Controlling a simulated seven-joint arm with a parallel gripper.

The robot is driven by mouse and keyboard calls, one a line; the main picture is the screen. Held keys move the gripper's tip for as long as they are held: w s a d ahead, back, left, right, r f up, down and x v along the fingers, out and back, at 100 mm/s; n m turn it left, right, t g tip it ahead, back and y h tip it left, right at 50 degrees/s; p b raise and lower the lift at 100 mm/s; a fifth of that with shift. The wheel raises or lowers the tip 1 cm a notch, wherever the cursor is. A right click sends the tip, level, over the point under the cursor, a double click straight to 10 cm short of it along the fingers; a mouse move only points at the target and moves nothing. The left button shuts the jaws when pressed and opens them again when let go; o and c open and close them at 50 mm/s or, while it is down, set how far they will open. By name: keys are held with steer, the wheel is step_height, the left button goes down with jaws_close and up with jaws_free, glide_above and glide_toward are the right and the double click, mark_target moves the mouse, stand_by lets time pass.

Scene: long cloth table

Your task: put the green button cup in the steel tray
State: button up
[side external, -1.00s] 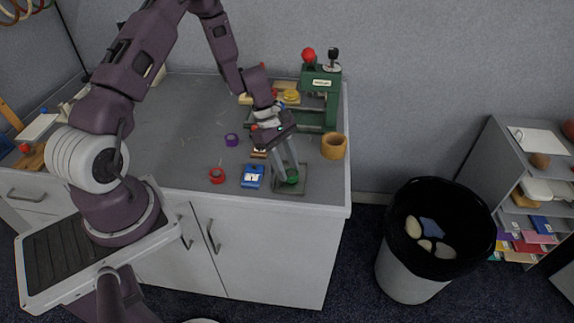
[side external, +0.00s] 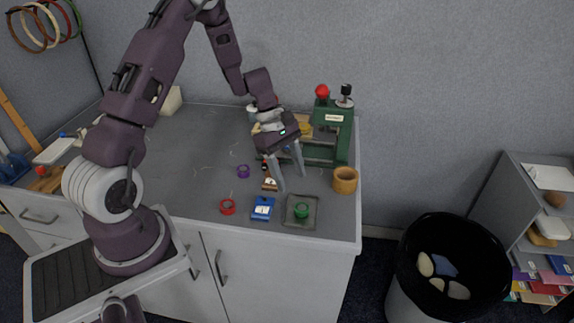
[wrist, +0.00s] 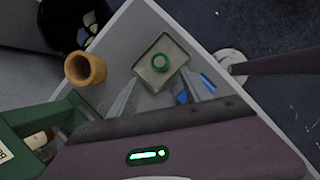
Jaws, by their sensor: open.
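The green button cup (side external: 303,211) sits inside the square steel tray (side external: 291,221) near the front right of the table. In the wrist view the green cup (wrist: 160,63) lies on the floor of the tray (wrist: 141,68), inside its rim. My gripper (side external: 291,180) is open and empty, above and behind the tray, apart from the cup. Its fingers also show in the wrist view.
A blue box (side external: 262,208) and a red ring-shaped cup (side external: 228,207) stand left of the tray. A purple cup (side external: 243,171) is further back. A wooden cup (side external: 345,180) and a green press (side external: 345,133) are at the right. A bin (side external: 408,293) stands off the table.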

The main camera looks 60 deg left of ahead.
steer(key=s+d+r+m+y, duration=0.1)
steer(key=s+d+r+m, duration=0.2)
steer(key=r, duration=0.4)
steer(key=s+d+r+m+t, duration=0.1)
steer(key=s+d+r+m, duration=0.1)
steer(key=d+r+m, duration=0.3)
steer(key=s+r+m+y, duration=0.1)
steer(key=s+r+m, duration=0.15)
steer(key=r, duration=0.55)
steer(key=s+d+r+m+t+y, duration=0.1)
steer(key=s+r+m, duration=0.1)
steer(key=s+m, duration=0.3)
steer(key=s+d+r+m+t+y, duration=0.1)
steer(key=s+m, duration=0.3)
steer(key=s, duration=0.6)
steer(key=shift+s+d+r+m+t, duration=0.25)
steer(key=shift+d+r+m+t, duration=0.1)
steer(key=shift+d+r+t, duration=0.3)
